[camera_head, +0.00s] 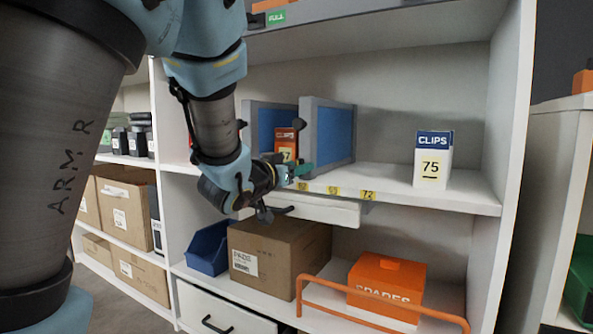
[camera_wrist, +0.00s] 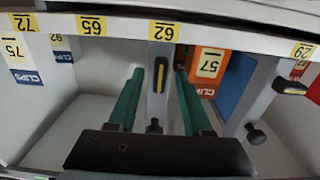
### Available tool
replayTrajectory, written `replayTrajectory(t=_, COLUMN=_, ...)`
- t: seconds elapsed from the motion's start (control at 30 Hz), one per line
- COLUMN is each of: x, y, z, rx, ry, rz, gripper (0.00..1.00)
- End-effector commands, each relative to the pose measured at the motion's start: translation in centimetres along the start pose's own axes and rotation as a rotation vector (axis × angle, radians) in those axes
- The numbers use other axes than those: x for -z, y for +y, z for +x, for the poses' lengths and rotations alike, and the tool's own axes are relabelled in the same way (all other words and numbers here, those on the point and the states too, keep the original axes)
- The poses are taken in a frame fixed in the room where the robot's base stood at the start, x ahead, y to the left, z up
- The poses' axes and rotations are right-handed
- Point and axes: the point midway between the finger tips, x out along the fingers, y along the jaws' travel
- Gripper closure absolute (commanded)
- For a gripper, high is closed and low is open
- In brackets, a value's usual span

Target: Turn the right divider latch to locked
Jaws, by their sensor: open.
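The right divider (camera_head: 328,140) is a grey-framed blue panel standing upright on the middle shelf. Its front edge shows in the wrist view (camera_wrist: 172,58), above the label 62. The right divider latch (camera_wrist: 159,76) is a small dark lever with a yellow stripe, lying lengthwise along that edge. My gripper (camera_head: 302,169) is in front of the divider's lower front. In the wrist view its green fingers (camera_wrist: 160,74) are open, one on each side of the latch, with nothing held. Whether they touch it cannot be told. The head view hides the latch behind my gripper.
The left divider (camera_head: 253,120) has its own latch (camera_wrist: 290,87), turned crosswise. An orange carton (camera_wrist: 207,68) marked 57 stands between the dividers. A CLIPS carton (camera_head: 433,160) stands farther right, with bare shelf between. A drawer (camera_head: 330,210) is below the shelf.

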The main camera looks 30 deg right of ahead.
Motion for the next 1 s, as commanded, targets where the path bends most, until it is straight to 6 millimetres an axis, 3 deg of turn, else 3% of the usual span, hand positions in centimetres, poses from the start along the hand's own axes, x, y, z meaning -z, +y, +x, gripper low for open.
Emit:
replayTrajectory(t=0.2, x=0.03, y=0.0, z=0.01, rx=0.0, ry=0.0, rz=0.0, gripper=0.5)
replayTrajectory(t=0.63, x=0.01, y=0.0, z=-0.01, rx=0.0, ry=0.0, rz=0.0, gripper=0.98)
replayTrajectory(t=1.0, x=0.0, y=-0.01, z=-0.02, rx=0.0, ry=0.0, rz=0.0, gripper=1.0)
